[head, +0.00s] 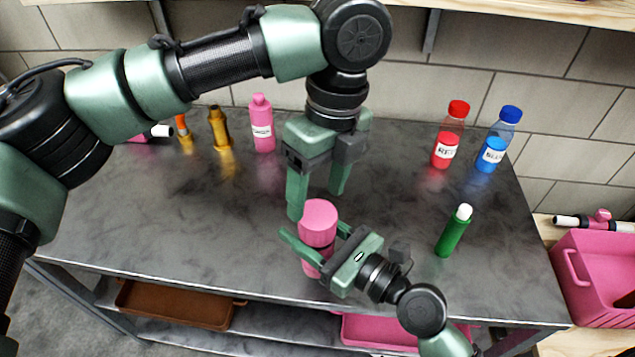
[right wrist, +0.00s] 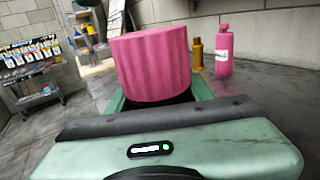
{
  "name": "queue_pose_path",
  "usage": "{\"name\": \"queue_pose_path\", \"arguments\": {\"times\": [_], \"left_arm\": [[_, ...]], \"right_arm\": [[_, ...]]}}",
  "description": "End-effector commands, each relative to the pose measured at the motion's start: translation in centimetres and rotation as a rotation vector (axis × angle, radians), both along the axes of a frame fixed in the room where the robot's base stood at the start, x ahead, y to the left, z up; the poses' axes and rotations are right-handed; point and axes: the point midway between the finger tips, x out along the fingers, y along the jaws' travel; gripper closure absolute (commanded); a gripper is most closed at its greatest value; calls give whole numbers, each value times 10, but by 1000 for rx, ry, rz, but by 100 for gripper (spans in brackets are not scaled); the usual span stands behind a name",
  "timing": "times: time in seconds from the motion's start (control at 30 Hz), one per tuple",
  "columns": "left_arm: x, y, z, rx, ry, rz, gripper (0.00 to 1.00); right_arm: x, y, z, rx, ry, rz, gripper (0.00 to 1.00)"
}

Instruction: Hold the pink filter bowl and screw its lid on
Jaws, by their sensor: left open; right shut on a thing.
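The pink filter bowl (head: 311,268) stands upright near the front edge of the metal table, partly hidden by my right gripper. Its pink ribbed lid (head: 319,213) sits on top of it; I cannot tell how tightly. The lid also fills the middle of the right wrist view (right wrist: 152,65). My right gripper (head: 315,248) comes in from the right and is shut around the bowl just below the lid. My left gripper (head: 318,205) points down from above, open, with its fingers above and behind the lid. One left finger overlaps the lid's upper left edge in the head view.
A pink bottle (head: 262,124), a gold bottle (head: 219,129) and an orange-tipped bottle (head: 184,133) stand at the back left. Red (head: 449,137) and blue (head: 496,142) bottles stand at the back right. A green bottle (head: 454,231) is at right. A pink crate (head: 597,275) is beyond the table.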

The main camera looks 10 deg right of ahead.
Motion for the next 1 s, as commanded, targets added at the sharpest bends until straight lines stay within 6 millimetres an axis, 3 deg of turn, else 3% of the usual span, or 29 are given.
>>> {"name": "queue_pose_path", "arguments": {"times": [0.7,1.0], "left_arm": [[0,1,8,-37,-164,1546,35],[-1,1,11,-34,-178,2074,35]], "right_arm": [[0,0,1,1,-2,0,100],[0,0,1,1,-2,0,100]]}}
